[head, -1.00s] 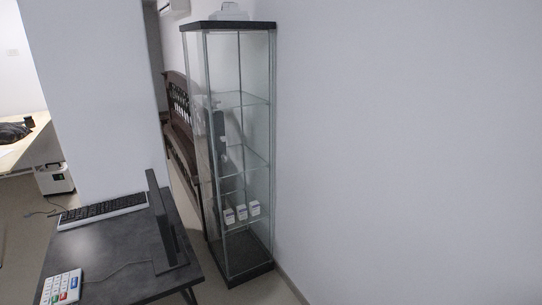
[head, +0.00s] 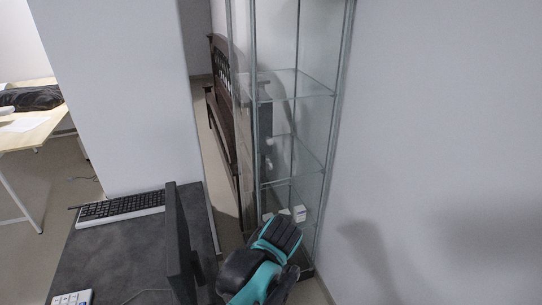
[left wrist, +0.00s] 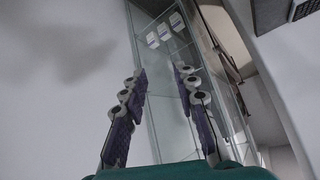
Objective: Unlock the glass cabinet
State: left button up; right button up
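The glass cabinet (head: 290,120) stands in the middle of the head view against the wall, a tall clear case with a metal frame and glass shelves. It also shows in the left wrist view (left wrist: 167,85), with small white boxes (left wrist: 159,31) on a shelf. My left gripper (head: 282,238), teal and black, is in front of the cabinet's lower part in the head view and hides some of it. In the left wrist view my left gripper's fingers (left wrist: 163,78) are spread apart with nothing between them. I cannot make out a lock or key. My right gripper is not in view.
A dark desk (head: 115,255) with a monitor (head: 182,245) and a keyboard (head: 118,206) stands at the lower left, close to my left gripper. A wooden bench (head: 222,110) is behind the cabinet. The white wall (head: 450,130) fills the right side.

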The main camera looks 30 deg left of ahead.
pick_arm(q)
jog(key=w+a+r+n+y+p, duration=0.35)
jog(key=w+a, duration=0.45)
jog(key=w, duration=0.5)
jog(key=n+t+y+p, duration=0.1)
jog(key=n+y+p, duration=0.1)
jog(key=n+y, duration=0.1)
send_near(270, 162)
jog(key=x, duration=0.3)
jog(key=b+x, duration=0.2)
jog(key=x, duration=0.5)
jog(key=shift+f, duration=0.15)
jog(key=shift+d, duration=0.1)
grip_shut()
